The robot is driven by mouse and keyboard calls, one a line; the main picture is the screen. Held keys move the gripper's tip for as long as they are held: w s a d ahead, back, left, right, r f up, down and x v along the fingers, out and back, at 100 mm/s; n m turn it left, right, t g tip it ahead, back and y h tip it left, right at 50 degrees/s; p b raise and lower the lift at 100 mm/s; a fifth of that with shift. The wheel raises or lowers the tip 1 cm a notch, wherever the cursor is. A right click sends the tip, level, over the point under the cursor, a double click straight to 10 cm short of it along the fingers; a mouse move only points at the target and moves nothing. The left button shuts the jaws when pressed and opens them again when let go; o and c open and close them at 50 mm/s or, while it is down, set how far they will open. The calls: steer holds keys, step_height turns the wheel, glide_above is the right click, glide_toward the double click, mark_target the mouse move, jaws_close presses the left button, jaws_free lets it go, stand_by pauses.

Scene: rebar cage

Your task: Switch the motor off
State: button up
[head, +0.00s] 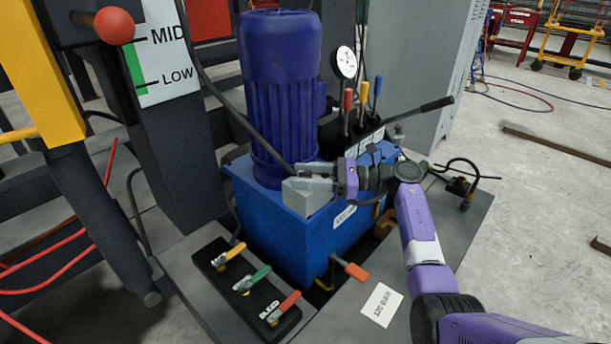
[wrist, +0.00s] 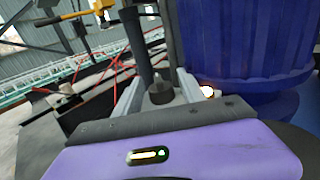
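The motor (head: 280,90) is a tall dark blue ribbed cylinder standing on a bright blue tank (head: 290,235). It also fills the right of the wrist view (wrist: 250,45). A light grey box (head: 306,197) sits at the tank's front top edge, below the motor. My gripper (head: 312,175) is right at this box and partly covers it. In the wrist view, my gripper's fingers (wrist: 160,88) stand apart on either side of a dark round knob-like part (wrist: 160,92). I cannot tell whether they touch it.
A gauge (head: 345,62) and several coloured levers (head: 362,95) stand behind my gripper. A black panel with yellow, green and red valve handles (head: 245,285) lies front left. A red-handled valve (head: 350,267) juts from the tank. The floor at right is mostly open.

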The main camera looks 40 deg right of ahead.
steer(key=shift+s, duration=0.1)
steer(key=p+v, duration=0.1)
steer(key=v, duration=0.6)
steer(key=shift+s+d+p, duration=0.2)
steer(key=shift+d+p, duration=0.05)
steer(key=shift+p, duration=0.1)
stand_by(0.5)
